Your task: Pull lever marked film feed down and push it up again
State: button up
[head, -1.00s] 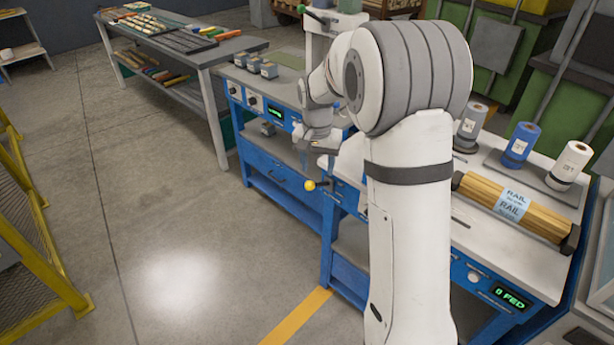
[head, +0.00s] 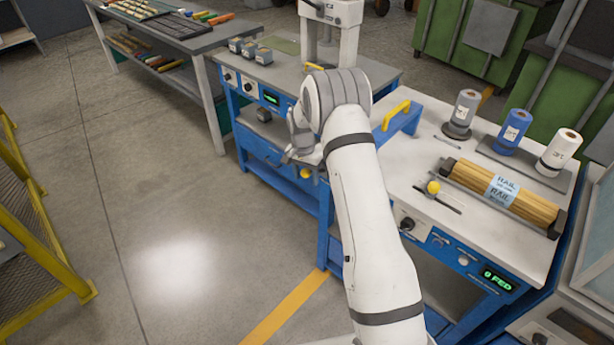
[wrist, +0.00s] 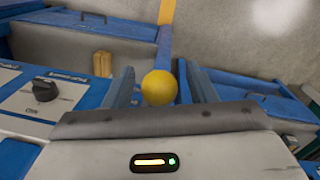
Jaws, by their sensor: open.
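A lever with a yellow ball knob (head: 305,173) sticks out at the front of the blue bench, beside my arm. In the wrist view the yellow ball (wrist: 158,87) shows between the two fingers of my open gripper (wrist: 160,84). I see space at both sides of the ball, and cannot tell whether a finger touches it. The lever's rod is hidden behind the ball. In the head view my gripper (head: 301,156) is partly covered by my wrist. I cannot read a film feed mark on any lever.
A second yellow ball (head: 433,187) sits on a slot in the white bench top, near a bundle of wooden rails (head: 480,190). A display reads 0 FED (head: 497,279). A black knob (wrist: 45,90) is on the panel left of my gripper. Open floor (head: 170,210) lies left.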

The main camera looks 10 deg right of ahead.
jog(key=shift+f, duration=0.65)
grip_shut()
